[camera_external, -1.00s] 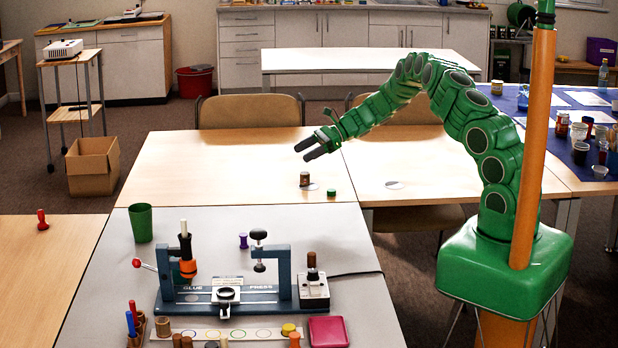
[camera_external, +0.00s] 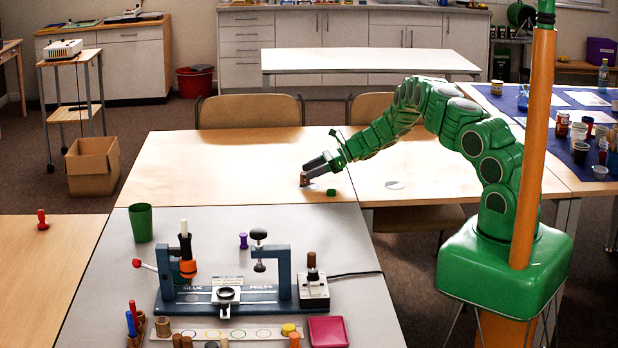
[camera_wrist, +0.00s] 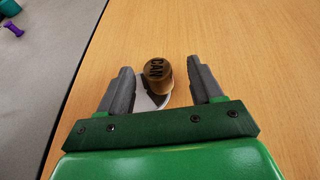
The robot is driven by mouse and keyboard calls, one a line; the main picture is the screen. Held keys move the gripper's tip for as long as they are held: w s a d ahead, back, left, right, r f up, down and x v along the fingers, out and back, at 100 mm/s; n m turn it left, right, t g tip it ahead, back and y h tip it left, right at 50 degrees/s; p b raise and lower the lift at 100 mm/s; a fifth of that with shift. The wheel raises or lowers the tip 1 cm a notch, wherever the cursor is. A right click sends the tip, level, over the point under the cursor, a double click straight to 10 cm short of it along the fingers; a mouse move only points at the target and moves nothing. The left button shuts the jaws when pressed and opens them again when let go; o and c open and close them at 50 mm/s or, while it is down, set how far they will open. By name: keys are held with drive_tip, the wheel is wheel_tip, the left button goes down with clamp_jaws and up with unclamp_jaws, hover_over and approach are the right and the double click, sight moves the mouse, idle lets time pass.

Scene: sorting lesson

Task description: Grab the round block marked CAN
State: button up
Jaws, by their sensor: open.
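The round brown block marked CAN (camera_wrist: 158,72) stands upright on a white disc (camera_wrist: 146,101) on the wooden table. In the wrist view it sits between the tips of my open gripper (camera_wrist: 163,80), with a gap to each finger. In the external view the block (camera_external: 304,180) is partly hidden behind the dark fingers of my gripper (camera_external: 312,168). The jaws are not closed on it.
The grey table with the glue press (camera_external: 240,295) and a green cup (camera_external: 140,223) is in front.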

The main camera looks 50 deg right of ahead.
sight(305, 178)
drive_tip(key=shift+x, duration=2.35)
drive_tip(key=shift+s+a, duration=0.1)
drive_tip(key=shift+s, duration=0.05)
drive_tip(key=c, duration=1)
